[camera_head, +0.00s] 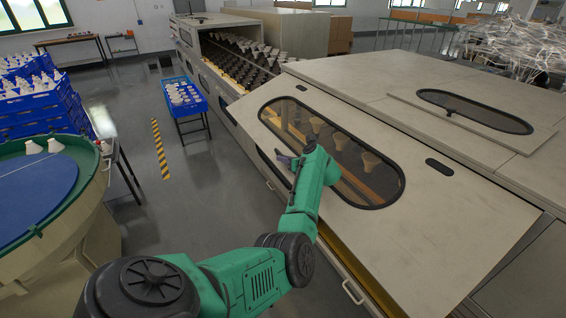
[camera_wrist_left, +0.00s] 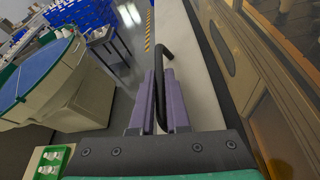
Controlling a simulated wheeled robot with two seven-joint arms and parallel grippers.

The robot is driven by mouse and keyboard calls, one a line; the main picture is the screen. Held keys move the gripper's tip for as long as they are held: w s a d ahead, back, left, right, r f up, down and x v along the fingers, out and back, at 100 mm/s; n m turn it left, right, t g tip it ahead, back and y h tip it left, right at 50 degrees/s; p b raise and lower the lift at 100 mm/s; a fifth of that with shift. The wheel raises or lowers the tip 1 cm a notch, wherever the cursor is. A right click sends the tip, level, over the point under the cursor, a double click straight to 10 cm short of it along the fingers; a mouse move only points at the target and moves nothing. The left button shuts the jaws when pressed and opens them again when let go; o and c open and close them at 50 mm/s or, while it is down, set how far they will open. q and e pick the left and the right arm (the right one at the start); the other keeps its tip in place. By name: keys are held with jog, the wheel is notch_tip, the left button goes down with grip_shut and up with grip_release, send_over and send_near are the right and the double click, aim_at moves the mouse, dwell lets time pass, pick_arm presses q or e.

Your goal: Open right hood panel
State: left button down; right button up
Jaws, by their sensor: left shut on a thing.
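The hood panel (camera_head: 440,230) is a large cream sheet with a long oval window, sloping on the near side of the machine in the head view. A gap with a yellow edge shows along its lower side. Its pale edge strip also shows in the left wrist view (camera_wrist_left: 205,75). My left gripper (camera_head: 285,161) is at the panel's left lower side, partly hidden by my green wrist. In the left wrist view its purple fingers (camera_wrist_left: 159,98) are shut on a black bent handle (camera_wrist_left: 172,68). My right gripper is in neither view.
Cone-shaped bulbs (camera_head: 340,140) show behind the window. A second panel (camera_head: 480,115) lies on the machine top. A blue crate on a stand (camera_head: 185,98) is beyond, and a round green-rimmed table (camera_head: 45,195) is at the left.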

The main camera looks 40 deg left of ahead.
pick_arm(q)
jog(key=shift+f, duration=0.1)
jog(key=c, duration=0.9)
grip_release()
jog(key=shift+s, duration=0.15)
jog(key=shift+d+r, duration=0.1)
jog(key=shift+r, duration=0.1)
